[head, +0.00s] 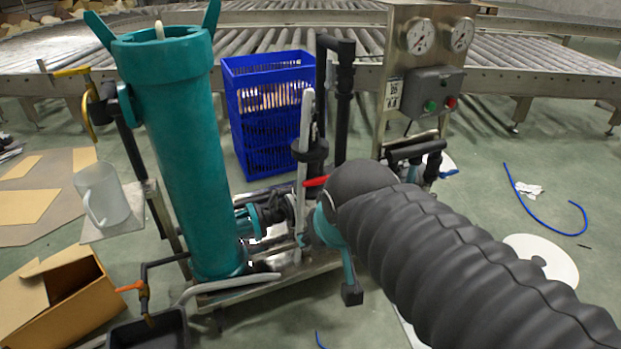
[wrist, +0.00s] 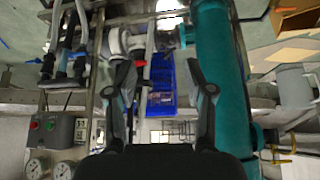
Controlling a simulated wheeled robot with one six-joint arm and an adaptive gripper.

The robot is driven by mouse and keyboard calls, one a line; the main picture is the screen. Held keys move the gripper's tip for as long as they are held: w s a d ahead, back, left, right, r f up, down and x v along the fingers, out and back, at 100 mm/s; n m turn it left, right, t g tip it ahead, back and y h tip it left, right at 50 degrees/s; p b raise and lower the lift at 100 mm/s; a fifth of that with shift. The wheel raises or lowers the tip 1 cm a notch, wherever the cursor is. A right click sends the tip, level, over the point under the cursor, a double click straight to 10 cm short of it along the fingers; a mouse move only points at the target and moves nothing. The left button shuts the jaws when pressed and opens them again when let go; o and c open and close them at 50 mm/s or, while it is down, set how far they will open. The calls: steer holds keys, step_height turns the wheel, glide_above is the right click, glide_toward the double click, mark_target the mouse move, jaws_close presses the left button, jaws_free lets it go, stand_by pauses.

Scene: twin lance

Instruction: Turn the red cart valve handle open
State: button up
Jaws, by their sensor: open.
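The red valve handle (head: 316,181) shows as a short red lever on the cart's pipework, just left of my dark ribbed arm. It also shows in the wrist view (wrist: 141,63), small and near the left finger of my gripper (wrist: 160,80). My gripper is open, with nothing seen between its fingers. The handle appears beyond the fingers; I cannot tell the exact gap or see contact. The wrist picture is upside down. In the head view my arm hides part of the cart (head: 270,287) and its pipes.
A tall teal filter cylinder (head: 187,150) stands left of the handle, and blue crates (head: 240,120) stand behind. A gauge panel (head: 397,75) rises at right. An orange lever (head: 131,287) and a yellow lever (head: 72,71) sit at left. Open floor with a blue hose (head: 545,222) lies right.

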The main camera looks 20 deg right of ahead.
steer(key=w+d+f+m+t+h+b, duration=0.1)
steer(key=w+d+f+m+t+b, duration=0.1)
steer(key=w+d, duration=0.6)
steer(key=w+d+f+m+t+b, duration=0.15)
steer(key=w+d, duration=0.25)
steer(key=w, duration=0.8)
steer(key=w+d+f+m+t+h+b, duration=0.1)
steer(key=w+d+f+m+t, duration=0.2)
steer(key=w+d, duration=0.55)
steer(key=w+d+f+m+t+y+b, duration=0.1)
steer(key=w+d+f+t+y+b, duration=0.2)
steer(key=w+f, duration=0.5)
steer(key=m+t+y+b, duration=0.1)
steer(key=m+t+y, duration=0.15)
steer(key=y, duration=0.55)
glide_toward(327, 179)
steer(key=shift+m, duration=0.4)
steer(key=x, duration=0.3)
steer(key=b+x, duration=0.1)
steer(key=x, duration=0.2)
steer(key=f+x, duration=0.1)
steer(key=x, duration=0.2)
steer(key=shift+w+a+r, duration=0.1)
steer(key=shift+w+a, duration=0.05)
steer(key=shift+w, duration=0.3)
jaws_close()
